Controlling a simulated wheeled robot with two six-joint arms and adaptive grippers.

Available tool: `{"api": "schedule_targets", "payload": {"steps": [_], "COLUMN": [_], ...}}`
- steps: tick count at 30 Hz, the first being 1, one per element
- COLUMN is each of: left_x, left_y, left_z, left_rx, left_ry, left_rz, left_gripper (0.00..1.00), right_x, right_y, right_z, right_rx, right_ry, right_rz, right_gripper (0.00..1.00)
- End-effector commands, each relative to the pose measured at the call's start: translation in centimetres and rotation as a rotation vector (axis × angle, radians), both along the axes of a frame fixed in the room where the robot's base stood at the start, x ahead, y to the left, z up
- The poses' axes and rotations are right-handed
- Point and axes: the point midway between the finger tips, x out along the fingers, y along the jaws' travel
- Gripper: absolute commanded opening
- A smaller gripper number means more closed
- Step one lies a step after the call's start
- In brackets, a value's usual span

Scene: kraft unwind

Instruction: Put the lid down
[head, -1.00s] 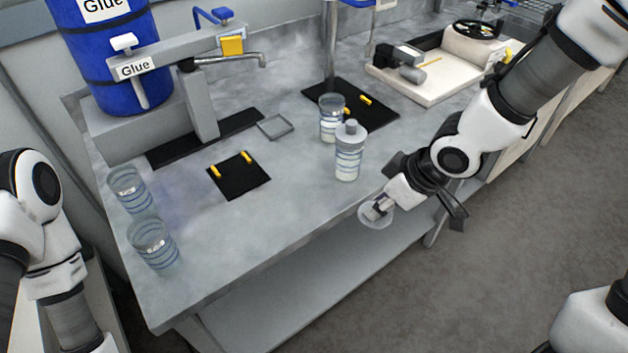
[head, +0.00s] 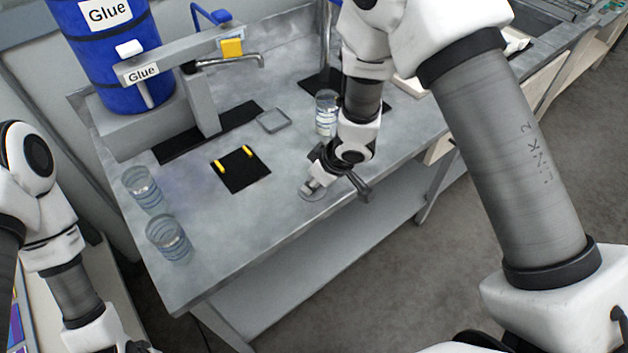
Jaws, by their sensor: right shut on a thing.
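The lid (head: 311,194) is a small pale, see-through disc near the front edge of the grey workbench (head: 235,235). My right gripper (head: 314,185) is shut on it from above. The lid is at or just above the bench top; I cannot tell whether it touches. Its middle is hidden by the fingers. My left arm is at the left; only a dark sliver of my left gripper (head: 140,347) shows at the bottom edge, with its fingers out of frame.
Two clear striped cups (head: 141,188) (head: 168,238) stand at the bench's left. A black mat (head: 243,175) with yellow pegs lies left of the lid. A blue glue drum (head: 115,60) is at back left.

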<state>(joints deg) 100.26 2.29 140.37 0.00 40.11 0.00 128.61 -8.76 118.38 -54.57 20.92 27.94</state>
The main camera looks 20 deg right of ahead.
Motion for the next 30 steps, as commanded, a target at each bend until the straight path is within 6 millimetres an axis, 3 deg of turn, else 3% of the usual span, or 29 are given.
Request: {"api": "schedule_targets", "payload": {"steps": [4, 5, 6, 7, 15, 19, 30], "left_x": [0.0, 0.0, 0.0, 0.0, 0.0, 0.0, 0.0], "left_y": [0.0, 0.0, 0.0, 0.0, 0.0, 0.0, 0.0], "left_z": [-0.3, -0.2, -0.2, -0.2, -0.1, 0.2, 2.3], "left_rx": [0.0, 0.0, 0.0, 0.0, 0.0, 0.0, 0.0], "left_ry": [0.0, 0.0, 0.0, 0.0, 0.0, 0.0, 0.0], "left_rz": [0.0, 0.0, 0.0, 0.0, 0.0, 0.0, 0.0], "left_gripper": [0.4, 0.4, 0.4, 0.4, 0.4, 0.4, 0.4], "right_x": [0.0, 0.0, 0.0, 0.0, 0.0, -0.1, -3.2], "right_y": [0.0, 0.0, 0.0, 0.0, 0.0, -0.2, -2.3], "right_z": [-0.5, -0.4, -0.4, -0.4, -0.3, 0.8, 9.1], "right_rx": [0.0, 0.0, 0.0, 0.0, 0.0, 0.0, 0.001], "right_ry": [0.0, 0.0, 0.0, 0.0, 0.0, -0.001, -0.003], "right_rz": [-0.001, 0.0, 0.0, 0.0, 0.0, 0.0, -0.001], "right_gripper": [0.05, 0.3, 0.44, 0.48, 0.48, 0.48, 0.48]}}
